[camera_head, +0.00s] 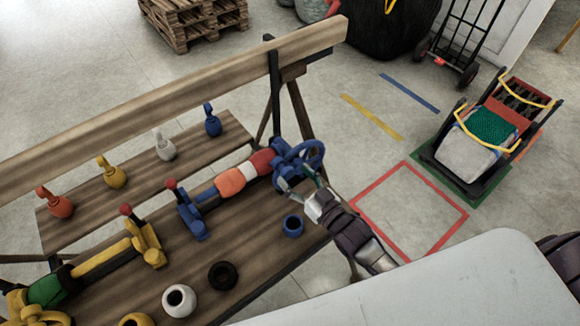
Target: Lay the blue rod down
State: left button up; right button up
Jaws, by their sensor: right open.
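The blue rod (207,193) lies along the wooden bench, with orange, white and red pieces (230,182) around it. Its left part is near a blue stand with a red knob (188,215). Its right end is by a blue wheel-shaped fitting (298,158). My right gripper (301,184) is open just below this fitting, at the bench's right end. Whether its fingers touch the fitting I cannot tell. My left gripper is not in view.
A yellow rod (100,259) with a green piece lies at the left. Blue, black and white rings (179,300) sit along the bench front. Small coloured weights (165,147) stand on the rear plank. A red floor square (412,208) is empty; a loaded cart (457,158) stands beyond.

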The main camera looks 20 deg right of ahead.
jog(key=shift+x, duration=1.4)
jog(key=shift+r, duration=0.1)
grip_shut()
